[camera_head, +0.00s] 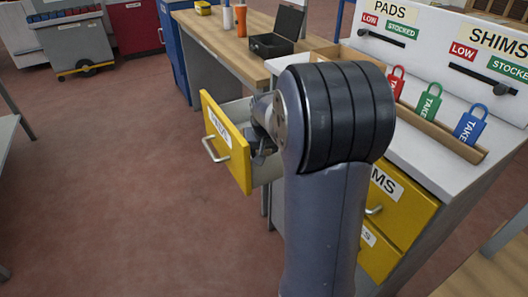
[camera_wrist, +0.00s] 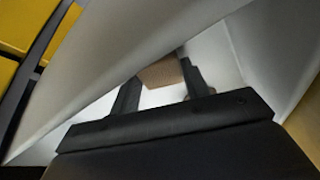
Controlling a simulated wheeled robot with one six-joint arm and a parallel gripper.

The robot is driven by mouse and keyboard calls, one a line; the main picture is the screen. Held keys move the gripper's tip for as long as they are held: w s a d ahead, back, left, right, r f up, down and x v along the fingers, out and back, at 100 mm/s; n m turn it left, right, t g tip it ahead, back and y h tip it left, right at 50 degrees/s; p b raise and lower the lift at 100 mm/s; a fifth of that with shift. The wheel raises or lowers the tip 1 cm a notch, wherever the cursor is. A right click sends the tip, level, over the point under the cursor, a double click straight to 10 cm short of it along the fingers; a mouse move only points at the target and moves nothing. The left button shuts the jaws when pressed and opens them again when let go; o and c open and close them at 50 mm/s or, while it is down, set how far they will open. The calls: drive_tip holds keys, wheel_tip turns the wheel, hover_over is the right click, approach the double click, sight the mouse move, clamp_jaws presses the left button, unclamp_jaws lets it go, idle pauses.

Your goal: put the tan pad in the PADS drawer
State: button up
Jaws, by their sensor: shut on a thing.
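A yellow-fronted drawer (camera_head: 230,158) stands pulled out at the middle of the head view; the lettering on its white label is hard to read at this angle. My gripper (camera_head: 262,152) reaches into this open drawer, mostly hidden behind my arm. In the wrist view my gripper (camera_wrist: 160,88) has its two dark fingers shut on the tan pad (camera_wrist: 160,72). The pale drawer walls (camera_wrist: 245,50) rise around it. Whether the pad touches the drawer floor, I cannot tell.
Below the white counter are more yellow drawers (camera_head: 400,212), one labelled with an ending "MS". A tray (camera_head: 435,130) with red, green and blue tags lies on the counter. A wooden bench (camera_head: 235,45) holds an open black box (camera_head: 275,42).

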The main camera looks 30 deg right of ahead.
drive_tip(key=shift+f, duration=0.15)
drive_tip(key=o, duration=1)
drive_tip(key=shift+c, duration=0.2)
drive_tip(key=shift+s+r, duration=0.1)
drive_tip(key=shift+r, duration=0.45)
drive_tip(key=p+v, duration=0.1)
drive_tip(key=v, duration=1)
drive_tip(key=shift+p, duration=0.4)
drive_tip(key=shift+s+r, duration=0.1)
drive_tip(key=shift+s, duration=0.05)
